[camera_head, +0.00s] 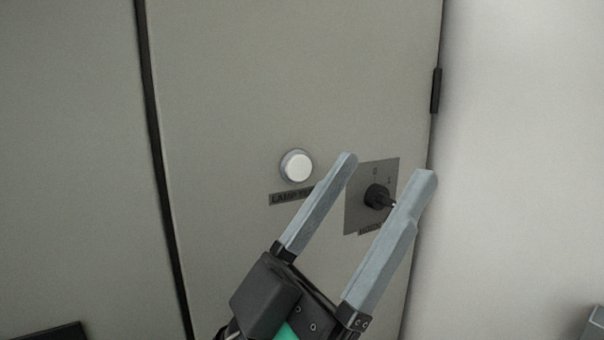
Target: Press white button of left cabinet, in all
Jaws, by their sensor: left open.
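A round white button (298,167) with a grey ring sits on the grey cabinet door (230,80). A dark label that seems to begin "LAMP" is below it, partly hidden by a finger. My left gripper (390,172) is open and empty in front of the door. Its two long grey fingers point up and to the right. The left fingertip is to the right of the button in the picture, and the other is farther right. I cannot tell how far the fingertips are from the door.
A black rotary switch (376,197) on a grey plate shows between the fingers. A dark door gap (153,120) runs down the left, and a black hinge (436,90) is at the door's right edge. A pale wall (530,150) fills the right side.

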